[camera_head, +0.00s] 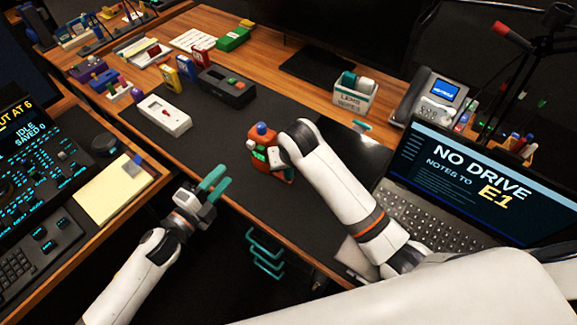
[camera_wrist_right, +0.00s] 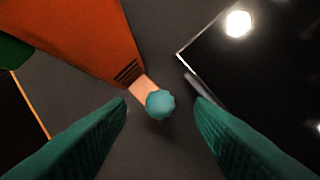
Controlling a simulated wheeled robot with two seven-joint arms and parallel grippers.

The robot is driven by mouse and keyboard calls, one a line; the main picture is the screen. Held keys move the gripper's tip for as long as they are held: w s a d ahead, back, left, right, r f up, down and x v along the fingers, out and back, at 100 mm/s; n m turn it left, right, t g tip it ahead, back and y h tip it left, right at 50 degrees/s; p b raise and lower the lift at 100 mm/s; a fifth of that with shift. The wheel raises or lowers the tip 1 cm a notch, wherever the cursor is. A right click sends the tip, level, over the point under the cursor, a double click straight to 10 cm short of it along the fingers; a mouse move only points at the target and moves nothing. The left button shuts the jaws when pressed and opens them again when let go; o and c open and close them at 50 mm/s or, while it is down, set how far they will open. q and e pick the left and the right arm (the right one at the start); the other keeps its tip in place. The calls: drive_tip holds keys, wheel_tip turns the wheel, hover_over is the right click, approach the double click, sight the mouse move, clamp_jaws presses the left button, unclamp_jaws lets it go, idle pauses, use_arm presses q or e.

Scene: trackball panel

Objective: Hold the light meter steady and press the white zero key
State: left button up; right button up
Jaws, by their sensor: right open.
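An orange handheld device (camera_head: 256,138) with a blue knob on top stands on the dark desk mat; I take it as the light meter. It also shows in the right wrist view (camera_wrist_right: 85,35), with a pale tab and a teal ball (camera_wrist_right: 160,104) at its edge. My right gripper (camera_wrist_right: 161,101) is open, its teal fingers either side of the ball and apart from it; in the head view my right arm partly hides the device. I cannot make out the white zero key. My left gripper (camera_head: 225,173) is open and empty, off the desk's front edge.
A white device with a red button (camera_head: 163,117) and a dark box (camera_head: 227,86) stand farther back on the mat. A laptop (camera_head: 460,175), phone (camera_head: 432,100) and labelled holder (camera_head: 355,97) are at right. The mat left of the orange device is clear.

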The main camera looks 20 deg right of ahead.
drive_tip(key=shift+x, duration=2.2)
clamp_jaws()
use_arm(q)
clamp_jaws()
